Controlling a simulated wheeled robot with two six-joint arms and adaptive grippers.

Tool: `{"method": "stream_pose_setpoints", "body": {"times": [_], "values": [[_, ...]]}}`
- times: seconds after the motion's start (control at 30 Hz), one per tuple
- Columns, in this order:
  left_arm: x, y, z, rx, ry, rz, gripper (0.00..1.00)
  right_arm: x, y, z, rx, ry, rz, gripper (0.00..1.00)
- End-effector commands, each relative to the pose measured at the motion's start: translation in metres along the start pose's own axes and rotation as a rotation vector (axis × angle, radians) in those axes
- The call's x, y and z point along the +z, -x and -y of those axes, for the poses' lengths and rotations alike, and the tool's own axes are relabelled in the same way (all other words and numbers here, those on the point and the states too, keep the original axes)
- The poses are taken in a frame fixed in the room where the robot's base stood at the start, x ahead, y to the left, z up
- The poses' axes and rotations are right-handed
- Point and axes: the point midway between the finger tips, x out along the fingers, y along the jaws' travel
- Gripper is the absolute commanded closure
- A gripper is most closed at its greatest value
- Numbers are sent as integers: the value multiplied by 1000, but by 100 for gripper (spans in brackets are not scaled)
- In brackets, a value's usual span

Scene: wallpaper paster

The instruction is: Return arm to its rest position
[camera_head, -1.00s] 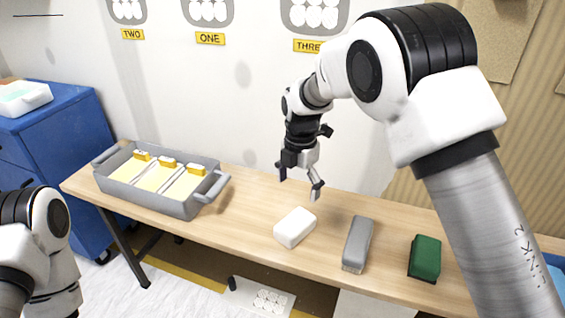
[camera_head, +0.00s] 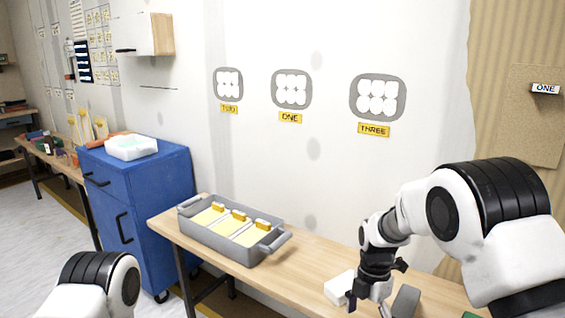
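My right gripper (camera_head: 369,303) hangs over the wooden table at the lower right, beside a white block (camera_head: 340,287) and a grey block (camera_head: 406,301). Its fingers point down and are spread apart, with nothing seen between them; their tips are near the bottom edge of the picture. My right arm comes in from the right. My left arm shows only as a white and black joint at the lower left, and its gripper is out of the picture.
A grey tray (camera_head: 193,235) with yellow-handled tools stands on the wooden table (camera_head: 302,262). A blue cabinet (camera_head: 170,190) with a white container (camera_head: 131,147) stands left of it. A green block (camera_head: 470,315) is barely visible. Wall panels are labelled TWO, ONE and THREE.

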Motion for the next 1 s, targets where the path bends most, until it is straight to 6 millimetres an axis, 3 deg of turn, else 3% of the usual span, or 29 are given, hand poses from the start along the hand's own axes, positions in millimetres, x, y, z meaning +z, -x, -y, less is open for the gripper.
{"method": "stream_pose_setpoints", "body": {"times": [0.27, 0.37, 0.47, 0.6, 0.7, 0.77, 0.87, 1.0], "values": [[0, 0, 0, 0, 0, 1, 9, -17, -92, 63, -171, -39, -114, 7], [0, 0, 0, 0, 0, 1, 9, -28, -138, 99, -234, -110, -143, 7], [0, 0, 0, 0, 0, 1, 9, -47, -194, 154, -305, -271, -149, 7], [0, 0, 0, 0, 0, 1, 9, -89, -263, 254, -365, -710, -77, 7], [0, 1, 0, 0, 0, 1, 9, -112, -280, 302, -311, -1095, 2, 7], [0, 1, 0, 0, 0, 1, 9, -118, -280, 314, -253, -1290, 30, 7], [0, 1, 0, 0, 0, 1, 9, -120, -275, 318, -134, -1572, 42, 7], [0, 0, 0, 0, 0, 1, 9, -112, -268, 304, 38, -1896, -1, 7]]}}
